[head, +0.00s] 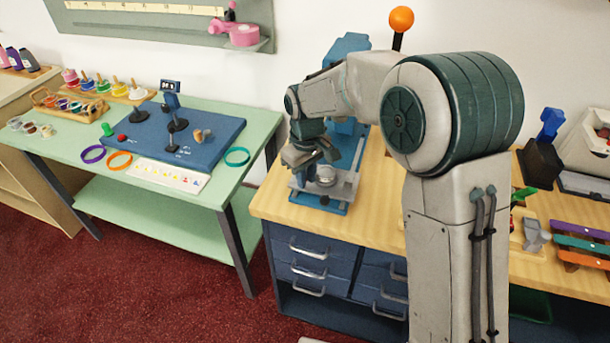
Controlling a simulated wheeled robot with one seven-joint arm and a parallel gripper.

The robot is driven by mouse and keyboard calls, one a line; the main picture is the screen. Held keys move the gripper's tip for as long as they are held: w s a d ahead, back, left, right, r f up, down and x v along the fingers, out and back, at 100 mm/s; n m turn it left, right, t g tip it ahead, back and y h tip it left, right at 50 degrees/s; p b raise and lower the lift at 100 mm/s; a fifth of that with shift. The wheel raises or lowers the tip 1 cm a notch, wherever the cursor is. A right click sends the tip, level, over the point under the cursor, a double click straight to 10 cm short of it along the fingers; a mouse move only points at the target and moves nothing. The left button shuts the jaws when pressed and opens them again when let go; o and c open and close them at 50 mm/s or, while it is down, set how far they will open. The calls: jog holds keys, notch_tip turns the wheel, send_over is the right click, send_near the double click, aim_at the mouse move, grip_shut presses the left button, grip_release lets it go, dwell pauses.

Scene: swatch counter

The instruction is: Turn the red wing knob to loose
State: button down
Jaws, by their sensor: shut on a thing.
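My gripper (316,155) is low in front of a blue stand (345,48) on the wooden counter, above a small silver round part (326,175). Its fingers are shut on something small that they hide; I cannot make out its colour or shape. No red wing knob shows clearly at the stand, and its turn position cannot be read. The stand's grey base plate (343,190) shows below the gripper. My arm covers part of the stand and the counter's middle.
A green table (235,185) at left holds a blue board (205,150) and coloured rings. At right, a grey winged part (535,236), coloured bars (580,243) and a dark blue-topped device (541,160) stand on the counter (275,203). Blue drawers (310,262) are below.

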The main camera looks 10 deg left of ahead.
jog(key=n, duration=0.4)
jog(key=n+p, duration=0.1)
jog(key=n, duration=0.1)
jog(key=shift+w, duration=0.35)
dwell(0.4)
jog(key=c, duration=1.3)
grip_release()
jog(key=shift+c, duration=0.2)
jog(key=shift+r, duration=0.1)
jog(key=shift+r, duration=0.25)
notch_tip(320, 180, up, 13)
jog(key=shift+r, duration=0.1)
